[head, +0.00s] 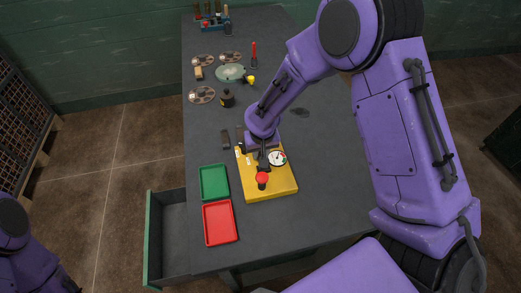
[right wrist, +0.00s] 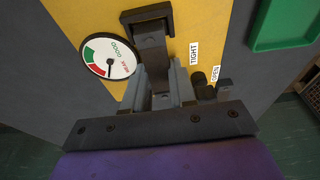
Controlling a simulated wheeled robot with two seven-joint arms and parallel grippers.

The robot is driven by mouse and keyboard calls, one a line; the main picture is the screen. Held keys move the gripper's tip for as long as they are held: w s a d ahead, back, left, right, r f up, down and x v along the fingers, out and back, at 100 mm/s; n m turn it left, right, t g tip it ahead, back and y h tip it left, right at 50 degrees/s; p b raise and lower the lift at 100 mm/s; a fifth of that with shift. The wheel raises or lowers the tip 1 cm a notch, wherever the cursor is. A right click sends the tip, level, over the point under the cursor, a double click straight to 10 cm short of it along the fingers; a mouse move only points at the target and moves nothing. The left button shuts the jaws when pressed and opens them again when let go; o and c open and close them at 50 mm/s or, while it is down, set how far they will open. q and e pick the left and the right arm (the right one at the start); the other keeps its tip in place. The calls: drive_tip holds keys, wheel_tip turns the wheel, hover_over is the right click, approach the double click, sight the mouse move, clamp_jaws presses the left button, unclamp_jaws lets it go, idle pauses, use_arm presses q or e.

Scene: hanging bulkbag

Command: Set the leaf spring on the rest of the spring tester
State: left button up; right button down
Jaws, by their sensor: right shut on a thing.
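The yellow spring tester (head: 270,190) stands on the grey bench with a round dial (head: 277,158) and a red knob (head: 262,178) on top. My right gripper (head: 262,153) is low over the tester, left of the dial. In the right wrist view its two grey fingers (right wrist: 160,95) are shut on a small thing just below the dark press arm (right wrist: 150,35). This seems to be the leaf spring, mostly hidden by the fingers. I cannot tell whether it touches the rest. My left gripper is out of view.
A green tray (head: 213,182) and a red tray (head: 220,223) lie left of the tester, by an open drawer (head: 168,240). A dark block (head: 226,139) lies just beyond. Reels, a dish (head: 230,73) and tools stand farther back. The bench's right side is clear.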

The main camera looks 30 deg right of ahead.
sight(260, 154)
drive_tip(key=shift+s+r+p, duration=0.1)
drive_tip(key=shift+p, duration=0.3)
idle(0.4)
drive_tip(key=c, duration=0.8)
unclamp_jaws()
drive_tip(key=shift+c, duration=0.2)
drive_tip(key=p+v, duration=0.3)
drive_tip(key=p, duration=0.1)
drive_tip(key=w+p+v, duration=0.1)
drive_tip(key=p+v, duration=0.3)
drive_tip(key=shift+w+d+r, duration=0.15)
drive_tip(key=shift+w+d, duration=0.05)
drive_tip(key=shift+w, duration=0.05)
